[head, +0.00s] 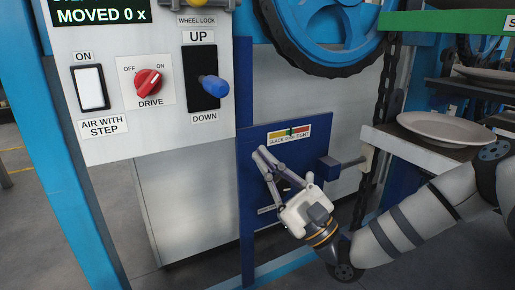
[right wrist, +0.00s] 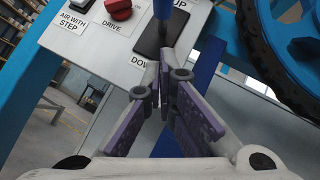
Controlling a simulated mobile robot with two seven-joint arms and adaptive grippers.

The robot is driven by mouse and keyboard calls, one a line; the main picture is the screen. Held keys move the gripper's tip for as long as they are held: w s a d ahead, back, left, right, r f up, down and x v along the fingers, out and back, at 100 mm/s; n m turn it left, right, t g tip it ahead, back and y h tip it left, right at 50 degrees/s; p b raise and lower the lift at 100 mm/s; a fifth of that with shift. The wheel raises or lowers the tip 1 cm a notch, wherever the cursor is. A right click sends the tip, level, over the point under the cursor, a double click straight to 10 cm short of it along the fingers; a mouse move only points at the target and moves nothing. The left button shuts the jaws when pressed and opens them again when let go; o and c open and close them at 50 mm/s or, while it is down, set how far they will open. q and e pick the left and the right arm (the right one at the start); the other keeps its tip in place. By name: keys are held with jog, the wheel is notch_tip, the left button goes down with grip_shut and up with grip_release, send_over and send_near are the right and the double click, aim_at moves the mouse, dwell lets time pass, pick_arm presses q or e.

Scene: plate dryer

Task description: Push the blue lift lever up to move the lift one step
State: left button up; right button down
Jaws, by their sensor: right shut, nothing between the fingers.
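The blue lift lever (head: 213,86) sticks out of a black slot (head: 198,63) between the UP and DOWN labels on the white control panel (head: 160,125). Its knob is around the middle of the slot or slightly below. My right gripper (head: 262,154) is shut and empty, below and to the right of the lever and apart from it. In the right wrist view the lever (right wrist: 163,8) shows at the top edge, beyond the closed fingertips (right wrist: 163,75); its end is cut off. My left gripper is not in view.
A red DRIVE knob (head: 148,82) and a white AIR WITH STEP switch (head: 91,87) are left of the lever. A blue wheel (head: 325,30) with a dark rim stands at upper right. A blue plate with a tightness gauge (head: 290,134) is beside my gripper. Plates (head: 446,128) rest on racks at right.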

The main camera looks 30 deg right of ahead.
aim_at(211, 84)
pick_arm(q)
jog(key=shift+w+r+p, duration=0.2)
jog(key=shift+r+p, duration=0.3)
jog(key=shift+p, duration=0.1)
pick_arm(e)
jog(key=w+a+r, duration=0.4)
jog(key=w+r, duration=0.1)
jog(key=r, duration=0.3)
jog(key=shift+a, duration=0.15)
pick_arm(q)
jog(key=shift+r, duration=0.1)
pick_arm(e)
jog(key=shift+r, duration=0.1)
